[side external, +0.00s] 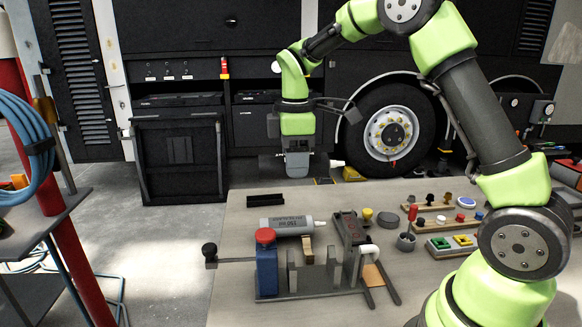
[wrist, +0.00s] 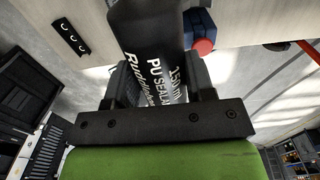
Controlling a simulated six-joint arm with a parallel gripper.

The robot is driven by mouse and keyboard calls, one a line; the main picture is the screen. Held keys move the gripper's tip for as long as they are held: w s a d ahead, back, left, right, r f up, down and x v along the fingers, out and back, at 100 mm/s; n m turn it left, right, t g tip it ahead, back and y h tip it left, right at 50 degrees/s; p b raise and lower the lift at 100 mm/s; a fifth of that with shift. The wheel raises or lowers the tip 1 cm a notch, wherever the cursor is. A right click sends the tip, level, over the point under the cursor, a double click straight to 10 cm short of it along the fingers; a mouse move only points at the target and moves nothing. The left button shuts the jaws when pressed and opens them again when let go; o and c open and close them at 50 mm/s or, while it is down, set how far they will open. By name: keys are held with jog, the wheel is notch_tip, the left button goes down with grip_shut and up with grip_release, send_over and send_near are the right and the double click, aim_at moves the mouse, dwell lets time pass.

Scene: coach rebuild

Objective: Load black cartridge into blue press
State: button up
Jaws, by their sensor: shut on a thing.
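My gripper (side external: 297,172) is shut on a black cartridge (side external: 268,166), held level above the back of the table. Its pale nozzle (side external: 337,163) points right. In the wrist view the black cartridge (wrist: 148,30) with white print reading "PU SEALANT" sits between the fingers (wrist: 160,90). The blue press (side external: 267,272), with a red cap (side external: 265,236), stands at the table's front left, below and in front of my gripper. Grey upright plates form its open cradle (side external: 313,277), which looks empty. Part of the blue press also shows in the wrist view (wrist: 200,25).
A grey cartridge (side external: 290,225) lies behind the press. A black holder (side external: 265,200) lies at the table's back left. A rod with a black knob (side external: 209,250) sticks out left of the press. Small parts and wooden boards (side external: 445,206) occupy the table's right.

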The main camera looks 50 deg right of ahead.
jog(key=s+a, duration=0.3)
jog(key=s, duration=0.4)
notch_tip(320, 180, down, 14)
jog(key=shift+w+d+r, duration=0.2)
jog(key=shift+d+r, duration=0.05)
jog(key=shift+f, duration=0.95)
dwell(2.7)
jog(key=o, duration=1.5)
jog(key=shift+r, duration=3)
